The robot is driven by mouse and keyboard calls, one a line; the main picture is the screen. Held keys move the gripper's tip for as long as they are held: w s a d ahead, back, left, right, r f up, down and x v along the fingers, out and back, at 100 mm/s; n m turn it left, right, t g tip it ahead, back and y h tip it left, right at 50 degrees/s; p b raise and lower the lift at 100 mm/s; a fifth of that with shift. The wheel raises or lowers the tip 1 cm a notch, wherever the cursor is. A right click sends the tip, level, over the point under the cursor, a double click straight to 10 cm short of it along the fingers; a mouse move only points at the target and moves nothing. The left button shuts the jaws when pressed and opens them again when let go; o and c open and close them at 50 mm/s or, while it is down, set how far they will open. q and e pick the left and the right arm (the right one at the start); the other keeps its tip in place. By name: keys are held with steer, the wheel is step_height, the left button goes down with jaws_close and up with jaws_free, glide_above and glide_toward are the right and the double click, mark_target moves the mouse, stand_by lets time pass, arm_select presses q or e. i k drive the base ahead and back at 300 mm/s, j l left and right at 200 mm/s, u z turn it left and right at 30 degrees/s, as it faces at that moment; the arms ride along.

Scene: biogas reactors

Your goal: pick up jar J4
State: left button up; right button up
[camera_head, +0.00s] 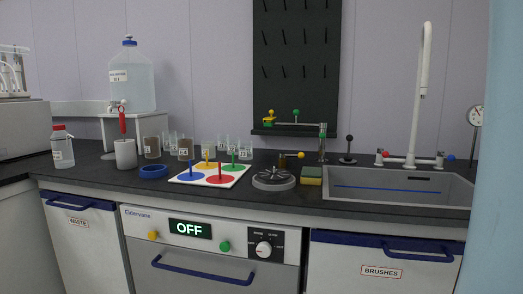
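Several labelled jars stand in a group at the back of the dark bench, left of centre. Two hold brown contents: a left one (152,147) and one to its right (185,148). A paler jar (208,149) and other clear vessels stand beside and behind them. The labels are too small to read surely, so I cannot tell which jar is J4. Neither of my grippers is in view.
A board with coloured discs and upright pegs (243,170), a blue ring (154,171) and a grey cup (125,154) stand in front of or beside the jars. A round dark device (273,179), a sponge (311,175) and a sink (395,186) lie to the right.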

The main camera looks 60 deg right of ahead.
mark_target(208, 145)
steer(key=z, duration=1.45)
steer(key=j, duration=0.2)
steer(key=i+u, duration=0.05)
